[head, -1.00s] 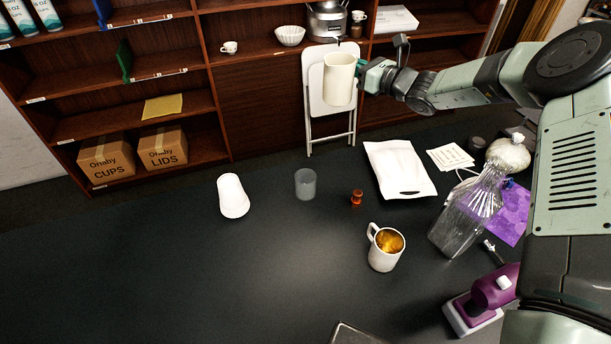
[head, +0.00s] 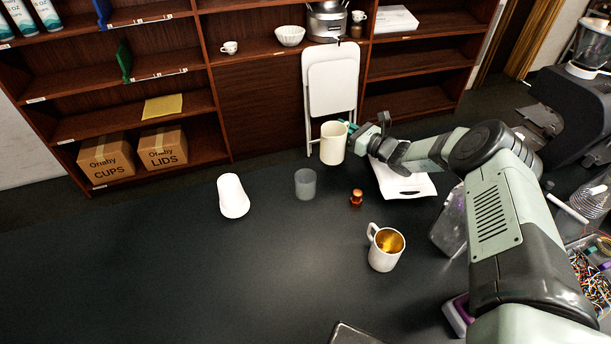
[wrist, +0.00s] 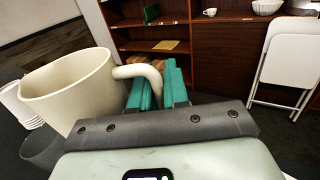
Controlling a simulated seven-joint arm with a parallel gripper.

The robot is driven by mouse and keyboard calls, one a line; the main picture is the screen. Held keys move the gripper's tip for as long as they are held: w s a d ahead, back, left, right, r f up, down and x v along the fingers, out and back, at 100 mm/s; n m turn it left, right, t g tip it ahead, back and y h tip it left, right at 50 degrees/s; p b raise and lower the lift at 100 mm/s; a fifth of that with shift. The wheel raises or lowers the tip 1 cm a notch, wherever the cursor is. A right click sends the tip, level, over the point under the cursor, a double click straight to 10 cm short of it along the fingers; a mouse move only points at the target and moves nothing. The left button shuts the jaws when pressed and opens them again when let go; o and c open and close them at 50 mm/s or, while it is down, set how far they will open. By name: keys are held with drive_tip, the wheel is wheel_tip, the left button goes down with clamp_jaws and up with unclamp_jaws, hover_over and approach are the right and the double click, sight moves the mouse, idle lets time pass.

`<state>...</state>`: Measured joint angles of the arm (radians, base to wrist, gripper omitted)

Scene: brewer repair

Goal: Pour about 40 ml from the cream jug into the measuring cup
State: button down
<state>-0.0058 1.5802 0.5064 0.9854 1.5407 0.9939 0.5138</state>
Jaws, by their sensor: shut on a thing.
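The cream jug (head: 332,144) is held upright above the far edge of the table in the head view. My gripper (head: 352,128) is shut on its handle, at the jug's right. In the wrist view the jug (wrist: 75,92) fills the left side, with its handle between the green fingers (wrist: 158,88). Its contents are hidden. The measuring cup (head: 305,184), a translucent grey cup, stands on the table below and left of the jug. It also shows in the wrist view (wrist: 42,150), partly behind the jug. I cannot make out any liquid in it.
A small amber bottle (head: 356,197) and a white mug with golden contents (head: 384,250) stand to the right. A white bag (head: 408,185) lies under my arm. The table's left side is clear.

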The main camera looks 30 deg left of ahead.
sight(331, 134)
drive_tip(key=shift+s, duration=0.1)
drive_tip(key=shift+s+a+f+n, duration=0.15)
drive_tip(key=shift+s+f+n, duration=0.4)
drive_tip(key=shift+n, duration=0.45)
drive_tip(key=shift+s+a+f+n, duration=0.1)
drive_tip(key=shift+s+a+n, duration=0.1)
drive_tip(key=shift+s+n, duration=0.6)
drive_tip(key=shift+s+a+r+n, duration=0.25)
drive_tip(key=shift+s+r+n, duration=0.35)
drive_tip(key=shift+n, duration=0.4)
drive_tip(key=r, duration=0.1)
drive_tip(key=s+r+n, duration=0.1)
drive_tip(key=r, duration=0.1)
drive_tip(key=shift+s+a+n, duration=0.25)
drive_tip(key=shift+s+n, duration=0.15)
drive_tip(key=shift+s+a+r+n, duration=0.15)
drive_tip(key=shift+s+r+n, duration=0.3)
drive_tip(key=shift+r+n, duration=0.25)
drive_tip(key=shift+s+r+n, duration=0.2)
drive_tip(key=shift+s+n, duration=0.05)
drive_tip(key=shift+n, duration=0.05)
drive_tip(key=shift+s+a+n, duration=0.1)
drive_tip(key=shift+s+n, duration=0.2)
drive_tip(key=shift+n, duration=0.5)
drive_tip(key=shift+s+a+r+n, duration=0.1)
drive_tip(key=shift+s+r+n, duration=0.1)
drive_tip(key=shift+r+n, duration=0.1)
